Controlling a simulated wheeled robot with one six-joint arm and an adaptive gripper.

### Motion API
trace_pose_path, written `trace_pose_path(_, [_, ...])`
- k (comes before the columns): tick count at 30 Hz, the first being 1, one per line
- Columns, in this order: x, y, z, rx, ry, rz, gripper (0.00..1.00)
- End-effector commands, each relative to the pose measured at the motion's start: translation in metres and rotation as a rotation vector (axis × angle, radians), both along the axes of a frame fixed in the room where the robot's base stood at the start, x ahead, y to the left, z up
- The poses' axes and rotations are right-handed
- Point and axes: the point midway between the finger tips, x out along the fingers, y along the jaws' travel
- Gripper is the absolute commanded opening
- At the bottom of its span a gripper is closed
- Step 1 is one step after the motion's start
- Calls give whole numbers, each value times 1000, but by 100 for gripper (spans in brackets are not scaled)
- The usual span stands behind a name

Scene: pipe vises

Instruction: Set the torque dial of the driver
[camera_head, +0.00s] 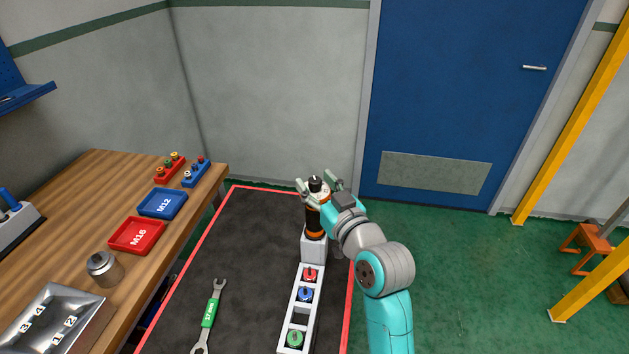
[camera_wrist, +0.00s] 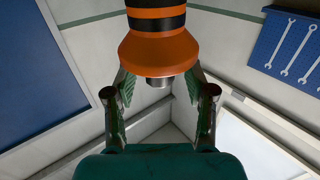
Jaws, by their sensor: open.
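The driver (camera_head: 313,217), orange and black with a black tip on top, stands upright in a white block (camera_head: 313,246) on the dark mat. A pale ring with dark marks shows near its top, probably the torque dial (camera_head: 318,192); the marks are too small to read. My gripper (camera_head: 315,184) is open, its fingers on either side of the driver's upper end. In the wrist view the driver's flared orange part (camera_wrist: 159,50) with a grey metal end sits beyond and between the open fingers (camera_wrist: 159,95). No finger is clearly seen touching it.
A white rack (camera_head: 300,310) with red, blue and green bits stands in front of the driver. A green-handled wrench (camera_head: 209,314) lies on the mat (camera_head: 250,260). The wooden bench (camera_head: 75,215) at left holds M12 (camera_head: 162,204) and M16 (camera_head: 137,235) trays.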

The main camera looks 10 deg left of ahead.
Motion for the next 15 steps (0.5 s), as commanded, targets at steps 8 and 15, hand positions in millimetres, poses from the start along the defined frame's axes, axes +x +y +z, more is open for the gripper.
trace_pose_path(8, [9, 7, 0, -1, 1, 0, 55])
trace_pose_path(15, [9, 7, 0, -1, 1, 0, 40])
